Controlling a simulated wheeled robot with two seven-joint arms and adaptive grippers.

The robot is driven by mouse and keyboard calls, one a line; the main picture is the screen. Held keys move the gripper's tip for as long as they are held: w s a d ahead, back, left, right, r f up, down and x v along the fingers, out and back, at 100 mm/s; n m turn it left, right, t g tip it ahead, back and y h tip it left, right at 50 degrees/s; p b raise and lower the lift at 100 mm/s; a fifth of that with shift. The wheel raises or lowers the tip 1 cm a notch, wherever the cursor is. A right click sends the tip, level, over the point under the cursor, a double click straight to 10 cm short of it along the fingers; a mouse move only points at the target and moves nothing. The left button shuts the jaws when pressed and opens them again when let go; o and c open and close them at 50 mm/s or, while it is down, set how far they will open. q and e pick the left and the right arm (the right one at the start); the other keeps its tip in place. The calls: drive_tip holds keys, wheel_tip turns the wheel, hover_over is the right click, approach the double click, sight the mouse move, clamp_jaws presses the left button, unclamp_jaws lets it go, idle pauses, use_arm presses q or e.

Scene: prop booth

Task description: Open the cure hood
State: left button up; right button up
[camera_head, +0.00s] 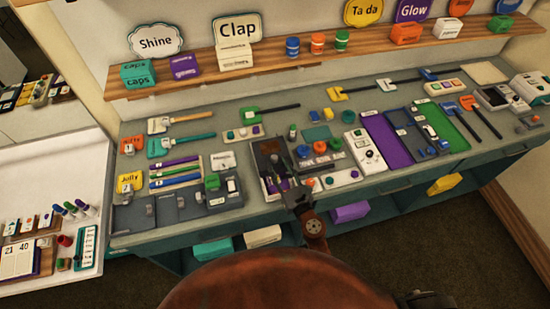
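The thing that looks most like the cure hood is a small box on the workbench, left of centre, with a dark brown, amber-tinted panel (268,147) at its back. Its lower front part (271,189) holds small purple and dark items. The panel seems to stand tilted up behind that part, but I cannot tell its exact angle. My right gripper (289,187) reaches in from below and overlaps the box's right front side. It is dark and small here, so contact and finger opening cannot be made out. My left gripper is not in view.
The workbench (140,235) is crowded. A grey device with a green knob (213,183) stands close left of the box. Colored round pots (320,147) and a white control unit (366,152) stand to the right. A wooden shelf (300,58) with signs runs behind.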

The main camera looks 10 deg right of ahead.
sight(276, 161)
drive_tip(key=shift+x, duration=1.9)
drive_tip(key=shift+c, duration=0.4)
clamp_jaws()
